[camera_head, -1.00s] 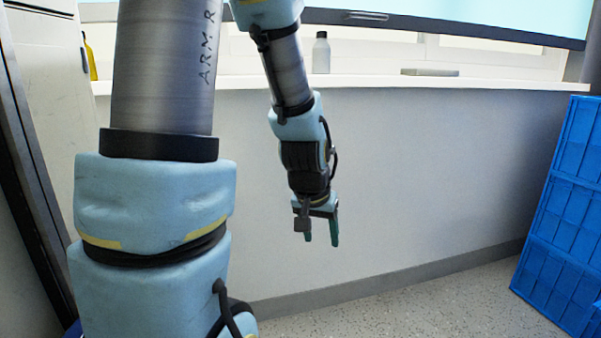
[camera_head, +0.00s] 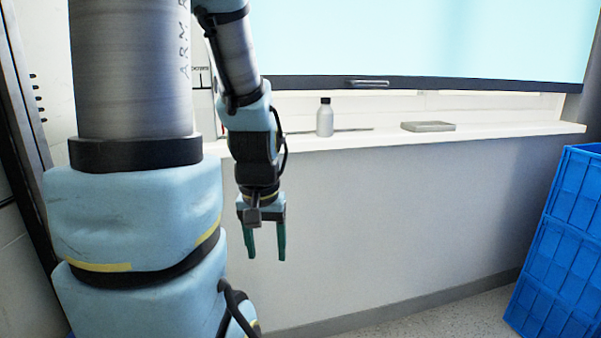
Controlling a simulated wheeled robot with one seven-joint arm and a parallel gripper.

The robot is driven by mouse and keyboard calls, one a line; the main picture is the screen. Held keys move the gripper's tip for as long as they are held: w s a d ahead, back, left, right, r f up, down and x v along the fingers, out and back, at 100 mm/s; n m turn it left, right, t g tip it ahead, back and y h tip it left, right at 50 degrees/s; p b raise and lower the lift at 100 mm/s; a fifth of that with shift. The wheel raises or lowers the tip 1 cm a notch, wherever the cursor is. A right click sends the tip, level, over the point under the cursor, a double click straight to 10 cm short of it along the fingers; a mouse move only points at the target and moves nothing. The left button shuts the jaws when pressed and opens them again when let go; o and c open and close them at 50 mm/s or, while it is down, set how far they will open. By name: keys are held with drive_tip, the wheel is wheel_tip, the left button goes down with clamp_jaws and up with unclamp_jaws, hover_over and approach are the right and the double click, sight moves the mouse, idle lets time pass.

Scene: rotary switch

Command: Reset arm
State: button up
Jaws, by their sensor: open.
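My gripper (camera_head: 264,254) hangs from my arm left of the middle in the head view. Its two green fingers point down and stand apart with nothing between them. It is in front of the grey wall, below the level of the window sill. My thick lower arm fills the left of the view. No rotary switch is recognisable.
A white sill (camera_head: 490,132) runs along the wall, with a grey bottle with a black cap (camera_head: 325,118) and a flat grey block (camera_head: 428,126) on it. Stacked blue crates (camera_head: 560,245) stand at the right. The floor (camera_head: 440,322) between is clear.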

wheel_tip(320, 180, up, 22)
drive_tip(key=p, duration=1.9)
drive_tip(key=shift+f, duration=0.25)
